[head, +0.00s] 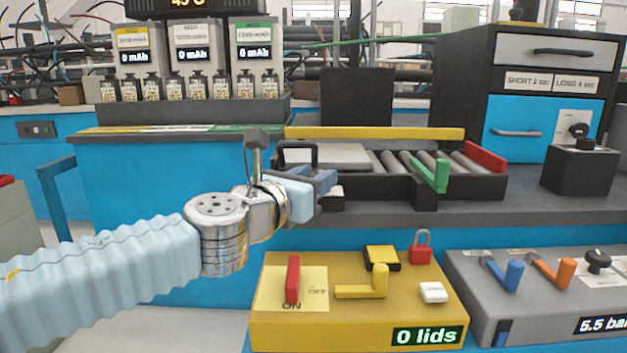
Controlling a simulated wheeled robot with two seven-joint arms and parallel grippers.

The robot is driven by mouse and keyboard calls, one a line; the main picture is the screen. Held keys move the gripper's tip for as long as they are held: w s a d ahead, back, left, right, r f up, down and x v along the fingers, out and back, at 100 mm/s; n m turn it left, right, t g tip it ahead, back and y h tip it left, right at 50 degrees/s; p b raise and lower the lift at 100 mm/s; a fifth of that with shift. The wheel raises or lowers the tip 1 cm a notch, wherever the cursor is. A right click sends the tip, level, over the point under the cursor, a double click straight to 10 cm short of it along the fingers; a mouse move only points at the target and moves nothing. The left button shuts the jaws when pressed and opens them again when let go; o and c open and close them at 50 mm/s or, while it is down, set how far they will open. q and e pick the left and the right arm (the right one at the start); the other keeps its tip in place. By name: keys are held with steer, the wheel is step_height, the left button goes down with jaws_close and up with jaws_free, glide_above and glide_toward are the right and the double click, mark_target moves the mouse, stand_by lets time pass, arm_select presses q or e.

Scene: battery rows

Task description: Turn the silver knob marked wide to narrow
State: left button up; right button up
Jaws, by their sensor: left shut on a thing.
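My left gripper (322,184) reaches in from the left and points right, at the front left of the black roller tray (385,192). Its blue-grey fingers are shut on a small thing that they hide. No silver knob shows openly anywhere; the gripped thing seems to be it, by its place at the tray's front. A small whitish plate (335,192) shows just beside the fingertips, its words too small to read. I cannot tell which way the knob points. My right gripper is not in view.
A black handle (300,147) rises close behind the gripper. A green stop (440,176) and a red bar (485,157) stand on the rollers. Below are a yellow switch box (360,333) and a grey lever box (530,325).

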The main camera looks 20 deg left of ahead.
arm_select(q)
steer(key=o, duration=1)
steer(key=shift+a, duration=0.1)
